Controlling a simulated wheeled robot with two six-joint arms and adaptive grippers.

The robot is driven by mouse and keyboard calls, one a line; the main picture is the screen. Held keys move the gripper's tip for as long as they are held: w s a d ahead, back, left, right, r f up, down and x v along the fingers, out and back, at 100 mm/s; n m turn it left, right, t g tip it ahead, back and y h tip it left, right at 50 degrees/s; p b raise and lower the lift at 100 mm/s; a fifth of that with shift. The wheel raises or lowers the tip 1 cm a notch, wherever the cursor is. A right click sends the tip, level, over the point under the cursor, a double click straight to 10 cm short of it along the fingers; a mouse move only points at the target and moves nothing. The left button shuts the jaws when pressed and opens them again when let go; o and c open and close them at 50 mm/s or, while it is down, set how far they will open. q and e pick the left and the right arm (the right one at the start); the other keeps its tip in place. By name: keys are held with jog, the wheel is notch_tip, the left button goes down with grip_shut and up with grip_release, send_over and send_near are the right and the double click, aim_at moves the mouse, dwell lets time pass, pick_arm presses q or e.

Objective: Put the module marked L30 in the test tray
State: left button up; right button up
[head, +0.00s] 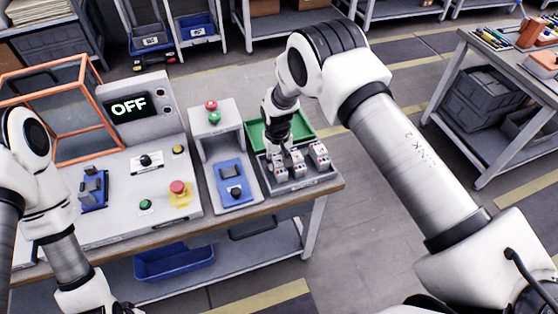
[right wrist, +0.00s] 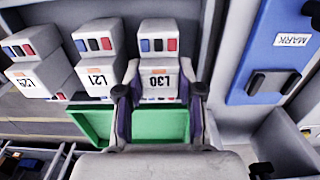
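The module marked L30 (right wrist: 160,85) is a white block with blue and red parts on its face, at the end of a row in the right wrist view. In the head view it is the leftmost module (head: 280,172). My right gripper (right wrist: 161,92) points down over it, its two fingers apart on either side of the block; firm contact does not show. The gripper also shows in the head view (head: 277,152). A green tray (head: 307,130) lies behind the modules; no tray label is readable. My left arm is at the left edge; its fingers do not show.
Modules L21 (right wrist: 96,78) and another (right wrist: 38,78) stand close beside L30. A blue fixture labelled MARK (right wrist: 262,65) is to the left in the head view (head: 233,182). Another blue fixture (head: 95,203) sits on the console, whose screen (head: 130,106) reads OFF.

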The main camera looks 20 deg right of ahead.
aim_at(277, 162)
jog(key=shift+o, duration=0.3)
jog(key=shift+s+a+r, duration=0.1)
jog(key=shift+a, duration=0.05)
jog(key=shift+s+r, duration=0.1)
jog(key=shift+r, duration=0.25)
notch_tip(277, 162, up, 11)
jog(key=b, duration=0.4)
jog(key=s+d+f, duration=0.1)
jog(key=s+f, duration=0.1)
jog(key=f, duration=0.1)
jog(key=s+d+f, duration=0.1)
jog(key=s+f, duration=0.2)
jog(key=f, duration=0.1)
jog(key=s+d+f, duration=0.1)
jog(key=s+f, duration=0.2)
jog(key=shift+d+f, duration=0.25)
jog(key=shift+f, duration=0.1)
jog(key=s+d+f, duration=0.2)
jog(key=s+f, duration=0.2)
jog(key=s, duration=0.4)
jog(key=s+d+f, duration=0.1)
jog(key=s+f, duration=0.4)
jog(key=s, duration=0.2)
jog(key=s+d, duration=0.1)
jog(key=s, duration=1.1)
jog(key=shift+r+m, duration=0.15)
jog(key=shift+m, duration=0.25)
